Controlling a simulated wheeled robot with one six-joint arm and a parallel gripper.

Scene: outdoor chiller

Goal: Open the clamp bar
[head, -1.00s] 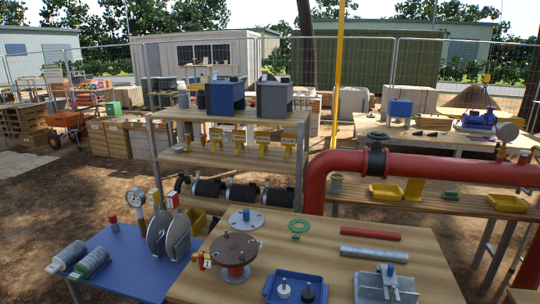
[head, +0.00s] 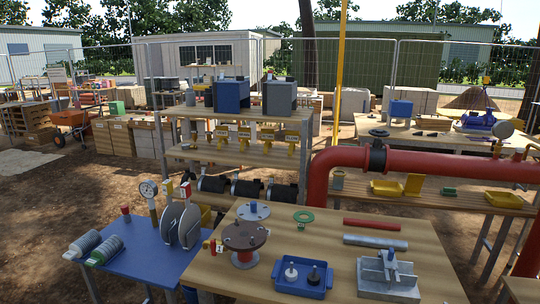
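A grey metal fixture (head: 390,282) stands at the front right of the near wooden table. It has a flat base, and a bar-like part with a small upright piece (head: 388,257) lies across its top. This may be the clamp bar, but it is too small to tell for certain, and so is whether it is closed. My gripper is not in view.
The wooden table (head: 235,285) also holds a blue tray (head: 303,290), a rusty flange (head: 245,237), a red rod (head: 371,224) and a grey pipe (head: 375,241). A blue table (head: 150,258) adjoins at left. A large red pipe (head: 450,166) runs behind.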

